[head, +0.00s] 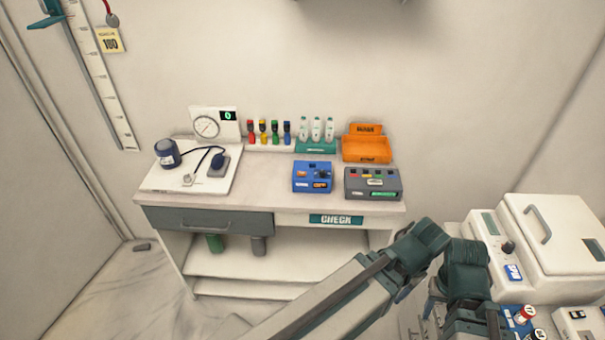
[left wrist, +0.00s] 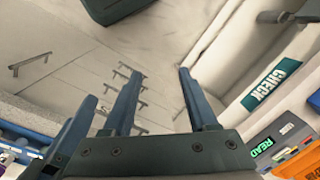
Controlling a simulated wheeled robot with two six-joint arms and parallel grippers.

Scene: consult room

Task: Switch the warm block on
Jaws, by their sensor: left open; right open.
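A small blue box (head: 313,177) with dark and orange parts on top stands at the middle of the desk. It appears to be the warm block, but its label is too small to read surely.
A grey box (head: 373,183) stands right of the blue box, with an orange tray (head: 367,148) behind. Bottles, coloured-cap tubes and a pressure gauge (head: 207,127) line the desk's back. A white lidded machine (head: 560,240) stands on the right counter. The desk's front strip is clear.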

